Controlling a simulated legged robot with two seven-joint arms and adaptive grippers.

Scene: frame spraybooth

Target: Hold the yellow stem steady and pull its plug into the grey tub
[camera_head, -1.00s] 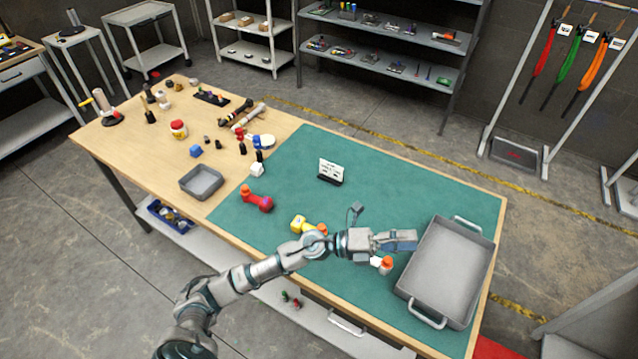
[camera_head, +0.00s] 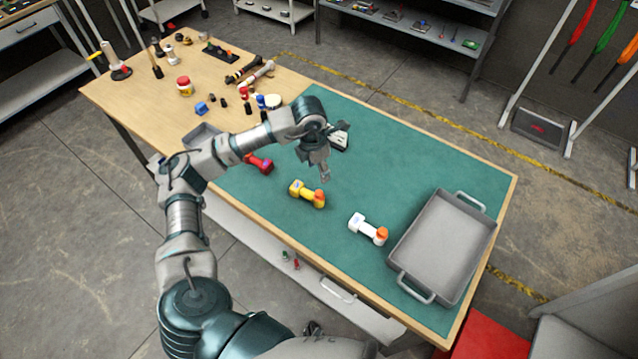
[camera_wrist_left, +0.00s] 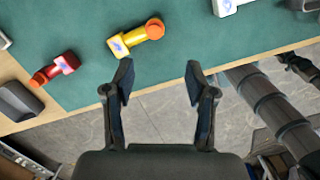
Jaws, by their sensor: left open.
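The yellow stem (camera_head: 301,190) lies on the green mat (camera_head: 390,165), with an orange plug (camera_head: 320,199) at its right end. The stem also shows in the left wrist view (camera_wrist_left: 122,43), its plug (camera_wrist_left: 154,28) up and right. My left gripper (camera_head: 324,178) is over the mat just behind the stem and plug, pointing down, apart from them. In the left wrist view its jaws (camera_wrist_left: 159,68) are spread and empty. A large grey tub (camera_head: 445,245) with two handles stands empty at the mat's right end. My right gripper is not visible.
A white stem (camera_head: 361,225) with an orange plug lies between the yellow one and the tub. A red stem (camera_head: 258,163) lies to the left. A small grey tray (camera_head: 203,134) is partly hidden by my arm.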

